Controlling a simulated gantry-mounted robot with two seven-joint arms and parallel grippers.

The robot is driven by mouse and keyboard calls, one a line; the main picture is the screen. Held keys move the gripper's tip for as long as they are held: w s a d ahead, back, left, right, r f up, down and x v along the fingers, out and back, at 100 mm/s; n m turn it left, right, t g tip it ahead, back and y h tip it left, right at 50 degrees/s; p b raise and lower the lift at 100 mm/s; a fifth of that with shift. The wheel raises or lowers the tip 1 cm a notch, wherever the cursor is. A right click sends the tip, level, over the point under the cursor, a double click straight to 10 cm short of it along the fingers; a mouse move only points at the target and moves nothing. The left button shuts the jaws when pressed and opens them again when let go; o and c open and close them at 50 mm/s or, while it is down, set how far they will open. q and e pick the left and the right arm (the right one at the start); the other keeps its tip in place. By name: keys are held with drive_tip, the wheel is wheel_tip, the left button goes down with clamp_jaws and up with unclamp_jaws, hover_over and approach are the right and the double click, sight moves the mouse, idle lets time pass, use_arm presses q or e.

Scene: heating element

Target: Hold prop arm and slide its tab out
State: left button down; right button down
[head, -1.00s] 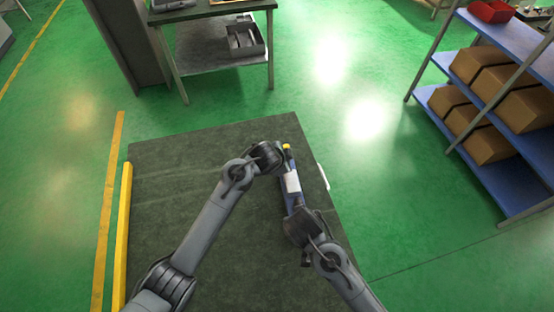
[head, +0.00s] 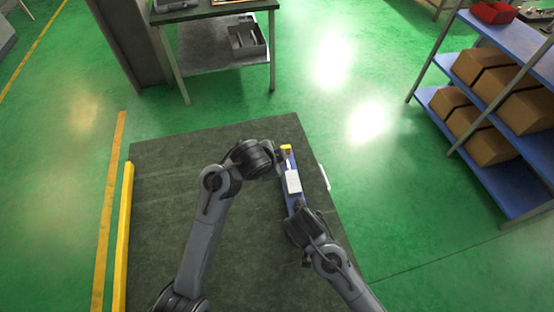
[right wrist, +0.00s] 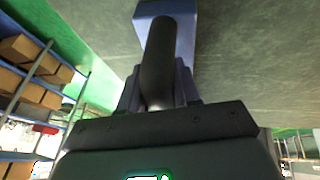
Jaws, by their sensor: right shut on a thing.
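A narrow blue device (head: 290,166) lies along the right side of the dark tabletop in the head view. It carries a white block (head: 293,182) and a yellow piece (head: 286,149) at its far end. My left gripper (head: 282,161) is at the device's left side, just below the yellow piece; its fingers are too small to read. My right gripper (head: 297,212) is at the device's near end. In the right wrist view its fingers (right wrist: 158,92) are shut on a dark rounded bar (right wrist: 159,60), with a blue part (right wrist: 165,9) beyond. I cannot tell which part is the prop arm's tab.
The dark tabletop (head: 165,205) is clear on the left, with a yellow bar (head: 122,235) along its left edge. A white strip (head: 324,177) sits at its right edge. A shelf with boxes (head: 490,145) and a back table (head: 205,13) stand apart.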

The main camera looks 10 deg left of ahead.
drive_tip(key=c, duration=0.7)
unclamp_jaws()
